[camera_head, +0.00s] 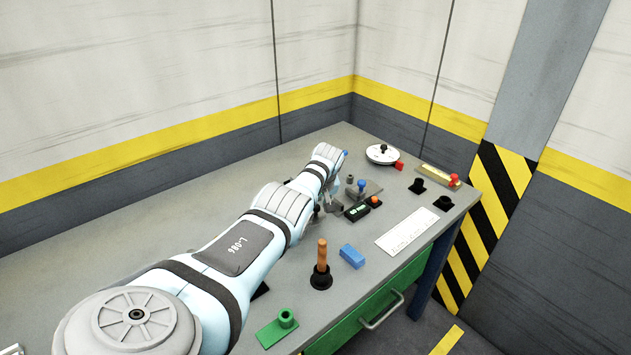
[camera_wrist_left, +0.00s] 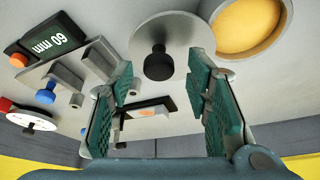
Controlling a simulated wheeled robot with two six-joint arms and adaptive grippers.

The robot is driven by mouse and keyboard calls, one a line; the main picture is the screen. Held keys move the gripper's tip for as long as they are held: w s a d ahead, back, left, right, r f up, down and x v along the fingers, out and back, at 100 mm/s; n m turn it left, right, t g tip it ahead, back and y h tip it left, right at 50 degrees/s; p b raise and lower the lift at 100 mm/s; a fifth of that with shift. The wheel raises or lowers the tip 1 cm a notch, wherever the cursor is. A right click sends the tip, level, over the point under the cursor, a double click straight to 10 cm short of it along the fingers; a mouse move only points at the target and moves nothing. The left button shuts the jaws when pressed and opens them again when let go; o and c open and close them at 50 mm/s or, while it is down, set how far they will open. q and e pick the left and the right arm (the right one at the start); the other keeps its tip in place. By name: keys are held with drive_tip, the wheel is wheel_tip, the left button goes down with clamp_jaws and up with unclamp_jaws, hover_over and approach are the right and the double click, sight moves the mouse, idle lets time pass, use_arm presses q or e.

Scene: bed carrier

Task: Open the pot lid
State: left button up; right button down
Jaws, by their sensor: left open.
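The pot lid (camera_wrist_left: 178,30), a round grey disc with a black knob (camera_wrist_left: 158,66), shows top centre in the left wrist view. A round grey-rimmed opening with an orange-yellow inside (camera_wrist_left: 250,25) lies beside it, at the top right; I cannot tell whether they touch. My left gripper (camera_wrist_left: 160,110) is open, its two green-padded fingers apart on either side of the view, with the knob between and beyond them. Nothing is held. In the head view my left gripper (camera_head: 334,204) is low over the table, and my arm hides the lid. My right gripper is not in view.
A box with a 60 mm display (camera_head: 357,211) and a blue-knobbed fixture (camera_head: 361,187) stand close to the gripper. A white dial (camera_head: 383,153) is at the back. A wooden-handled plunger (camera_head: 321,265), blue block (camera_head: 352,256) and green piece (camera_head: 278,328) stand nearer the front.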

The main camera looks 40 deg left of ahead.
use_arm(q)
drive_tip(key=shift+d+r, duration=0.1)
drive_tip(key=shift+r, duration=0.45)
drive_tip(key=v, duration=1.1)
drive_tip(key=shift+s+f, duration=0.1)
drive_tip(key=shift+s, duration=0.05)
